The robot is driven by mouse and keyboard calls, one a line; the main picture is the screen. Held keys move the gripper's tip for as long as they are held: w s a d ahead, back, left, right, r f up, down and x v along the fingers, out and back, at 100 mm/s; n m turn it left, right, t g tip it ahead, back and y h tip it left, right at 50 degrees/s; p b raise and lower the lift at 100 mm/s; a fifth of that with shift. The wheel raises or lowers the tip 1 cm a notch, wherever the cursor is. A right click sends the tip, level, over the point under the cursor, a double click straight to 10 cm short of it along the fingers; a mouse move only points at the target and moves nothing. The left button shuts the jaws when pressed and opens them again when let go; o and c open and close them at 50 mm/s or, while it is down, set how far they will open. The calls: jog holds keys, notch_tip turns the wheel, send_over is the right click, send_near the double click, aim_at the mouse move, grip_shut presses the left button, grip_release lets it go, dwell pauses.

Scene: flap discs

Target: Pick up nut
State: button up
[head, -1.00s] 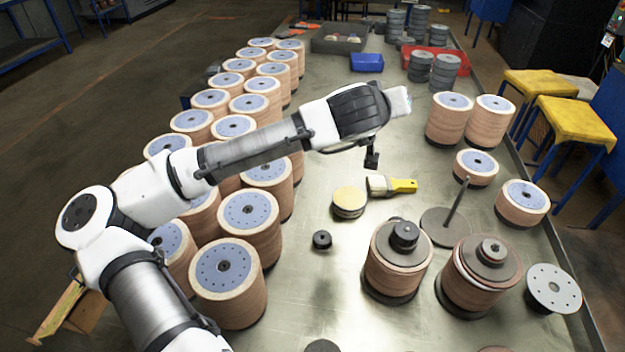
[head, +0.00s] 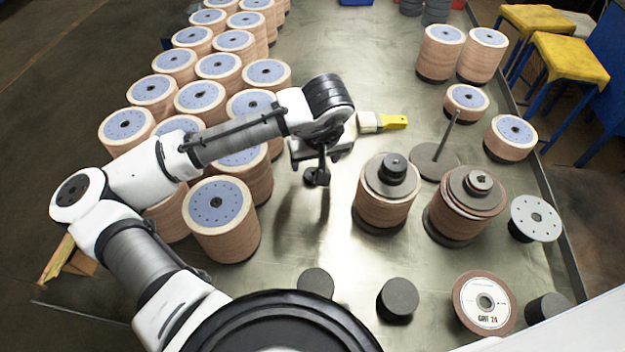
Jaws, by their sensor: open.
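The nut (head: 313,178) is a small black round piece, standing on the metal table to the left of the disc stacks in the head view. My gripper (head: 323,170) points down right at the nut, and its dark finger covers part of it. The jaws are open. I cannot tell whether the fingers touch the nut or stand just around or above it. A similar black nut (head: 394,167) sits on top of a disc stack (head: 384,205) to the right.
Another disc stack (head: 462,215) stands further right, beside a plate with an upright rod (head: 443,140). A yellow-handled brush (head: 385,122) lies behind my gripper. Rows of tall disc stacks (head: 222,225) fill the left. Dark discs (head: 316,283) lie in front. Bare table surrounds the nut's front side.

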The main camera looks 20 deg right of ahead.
aim_at(314, 171)
jog(key=shift+b+x, duration=2.3)
jog(key=shift+x, duration=0.9)
jog(key=shift+s, duration=0.15)
jog(key=c, duration=1.1)
